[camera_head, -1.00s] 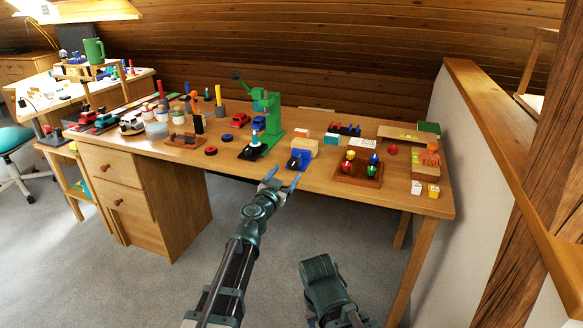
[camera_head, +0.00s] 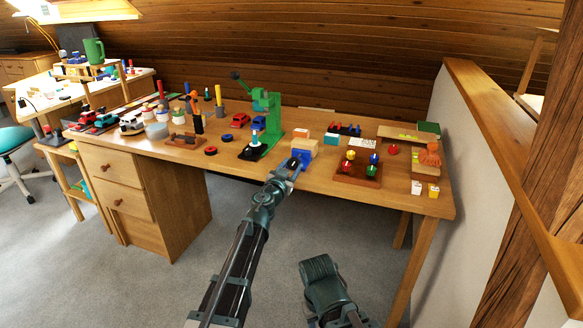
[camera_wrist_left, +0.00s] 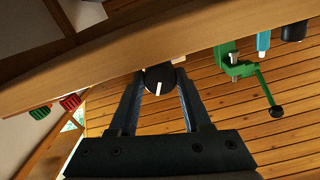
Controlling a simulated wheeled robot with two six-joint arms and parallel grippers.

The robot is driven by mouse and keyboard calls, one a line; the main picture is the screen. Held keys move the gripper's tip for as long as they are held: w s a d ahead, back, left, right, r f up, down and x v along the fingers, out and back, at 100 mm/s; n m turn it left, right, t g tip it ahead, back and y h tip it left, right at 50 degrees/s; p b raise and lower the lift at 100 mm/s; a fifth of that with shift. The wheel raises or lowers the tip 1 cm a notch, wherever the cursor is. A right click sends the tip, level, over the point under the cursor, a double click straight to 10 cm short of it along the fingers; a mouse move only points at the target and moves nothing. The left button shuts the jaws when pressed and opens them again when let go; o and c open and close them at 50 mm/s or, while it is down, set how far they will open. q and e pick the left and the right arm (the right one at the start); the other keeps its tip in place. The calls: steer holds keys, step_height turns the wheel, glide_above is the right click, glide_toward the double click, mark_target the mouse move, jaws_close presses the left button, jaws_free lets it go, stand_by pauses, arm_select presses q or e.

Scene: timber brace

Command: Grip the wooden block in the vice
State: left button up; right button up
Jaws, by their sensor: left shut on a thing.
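The blue vice (camera_head: 303,156) stands at the front edge of the workbench. The tan wooden block (camera_head: 304,144) is at its back side; I cannot tell how closely its jaws bear on the block. My left gripper (camera_head: 291,164) is at the near side of the vice. In the left wrist view, my left gripper (camera_wrist_left: 160,88) is shut on a round black knob (camera_wrist_left: 160,77) with a white mark, at the bench edge. The gripper hides part of the vice in the head view. No right gripper fingers show.
The green press (camera_head: 266,115) stands behind and left of the vice. A board with coloured knobs (camera_head: 345,176) lies to the right, and a teal-topped block (camera_head: 331,139) behind. The workbench (camera_head: 400,201) has bare room along its front right edge.

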arm_select(q)
jaws_close()
steer(key=shift+m, duration=0.8)
steer(key=o, duration=1.1)
jaws_free()
steer(key=v, duration=1.4)
